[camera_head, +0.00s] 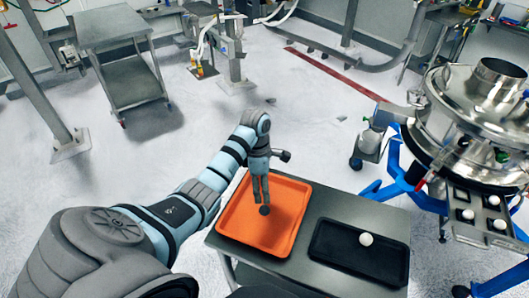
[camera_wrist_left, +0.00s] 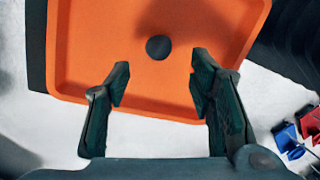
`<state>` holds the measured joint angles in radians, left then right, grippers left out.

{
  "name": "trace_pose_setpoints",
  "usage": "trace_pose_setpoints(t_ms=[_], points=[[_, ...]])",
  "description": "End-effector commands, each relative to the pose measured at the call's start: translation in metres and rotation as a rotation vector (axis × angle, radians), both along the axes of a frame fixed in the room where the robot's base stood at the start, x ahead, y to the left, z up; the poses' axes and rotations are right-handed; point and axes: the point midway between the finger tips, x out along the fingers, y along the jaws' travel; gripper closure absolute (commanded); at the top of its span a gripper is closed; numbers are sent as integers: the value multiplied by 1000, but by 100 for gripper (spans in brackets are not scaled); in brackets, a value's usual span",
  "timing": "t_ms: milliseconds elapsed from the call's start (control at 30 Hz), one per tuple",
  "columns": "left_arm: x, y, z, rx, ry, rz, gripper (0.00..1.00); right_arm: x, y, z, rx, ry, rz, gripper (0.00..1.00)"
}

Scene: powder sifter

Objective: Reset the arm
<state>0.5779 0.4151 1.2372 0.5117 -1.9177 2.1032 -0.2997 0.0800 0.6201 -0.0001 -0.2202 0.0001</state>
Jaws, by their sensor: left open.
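My left arm reaches in from the left in the head view, with its left gripper (camera_head: 261,202) pointing down over the orange tray (camera_head: 232,222). In the left wrist view the gripper (camera_wrist_left: 158,80) is open, with two dark fingers apart and nothing between them. A small dark round thing (camera_head: 264,210) lies on the orange tray; it also shows in the left wrist view (camera_wrist_left: 158,47), beyond the fingertips. The tray (camera_wrist_left: 100,60) fills the upper part of that view. My right gripper is in neither view.
A black tray (camera_head: 335,256) holding a white ball (camera_head: 366,239) sits right of the orange tray on a grey table (camera_head: 385,218). A steel sifter (camera_head: 480,110) on a blue stand (camera_head: 400,185) stands at right, with several white balls at its front. A metal cart (camera_head: 115,50) stands behind.

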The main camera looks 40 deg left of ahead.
Motion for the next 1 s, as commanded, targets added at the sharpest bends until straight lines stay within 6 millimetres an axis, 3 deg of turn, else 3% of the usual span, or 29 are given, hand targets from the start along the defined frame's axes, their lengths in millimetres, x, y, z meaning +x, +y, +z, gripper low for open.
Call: trace_pose_setpoints(t_ms=[100, 200, 767, 867, 1000], points=[[2, 5, 30, 1, -1, 0, 51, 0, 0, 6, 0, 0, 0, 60], [3, 7, 45, 0, 0, 1, 51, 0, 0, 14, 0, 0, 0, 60], [3, 7, 47, -1, 1, -1, 51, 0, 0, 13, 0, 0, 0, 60], [-4, 3, 35, 14, -16, -87, 51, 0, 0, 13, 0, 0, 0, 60], [-45, -23, -17, 82, -109, -580, 51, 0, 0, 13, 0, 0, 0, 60]])
